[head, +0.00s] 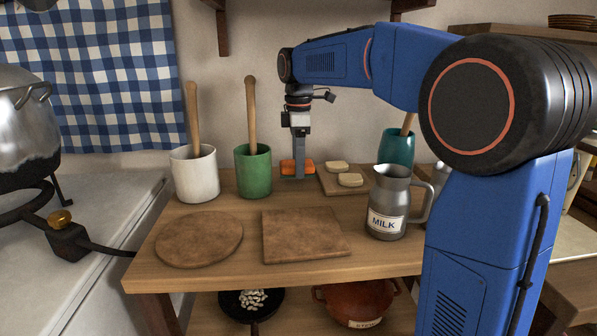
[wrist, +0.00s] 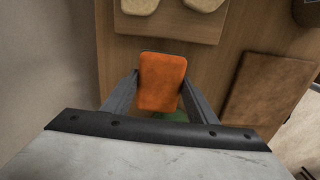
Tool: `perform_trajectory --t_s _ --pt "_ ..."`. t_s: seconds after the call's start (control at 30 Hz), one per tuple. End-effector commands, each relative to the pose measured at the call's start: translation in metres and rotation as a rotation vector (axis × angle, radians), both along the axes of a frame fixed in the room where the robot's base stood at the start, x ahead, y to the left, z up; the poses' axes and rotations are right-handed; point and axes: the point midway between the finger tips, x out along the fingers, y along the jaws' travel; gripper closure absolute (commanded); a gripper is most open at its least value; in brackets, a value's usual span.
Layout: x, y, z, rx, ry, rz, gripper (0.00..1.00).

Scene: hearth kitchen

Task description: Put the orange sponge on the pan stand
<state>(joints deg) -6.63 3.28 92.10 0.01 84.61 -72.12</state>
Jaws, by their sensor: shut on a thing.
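The orange sponge (head: 305,167) is between the fingers of my gripper (head: 299,170), near the back of the wooden table, right of the green pot. In the wrist view the orange sponge (wrist: 161,82) is held with a finger on each side. My gripper (wrist: 160,80) points down and is shut on it. I cannot tell whether the sponge touches the tabletop or hangs just above it. A round brown board (head: 200,239) and a square brown board (head: 305,235) lie at the table's front; I cannot tell which, if either, is the pan stand.
A white pot (head: 194,177) and a green pot (head: 254,175) with wooden handles stand left of my gripper. Right of it are a small board (head: 330,185) with pale pieces, a teal pot (head: 396,150) and a milk jug (head: 387,205). A stove with a metal pot (head: 25,125) is far left.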

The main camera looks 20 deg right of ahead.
Motion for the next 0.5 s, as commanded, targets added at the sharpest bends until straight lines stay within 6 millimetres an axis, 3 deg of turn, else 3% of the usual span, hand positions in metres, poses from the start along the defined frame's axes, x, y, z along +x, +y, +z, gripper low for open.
perform_trajectory --t_s 0.2,0.5 --pt "0.0 0.0 -0.027 0.0 0.002 0.0 0.68" --pt "0.0 0.0 -0.028 0.0 0.0 0.0 0.68"
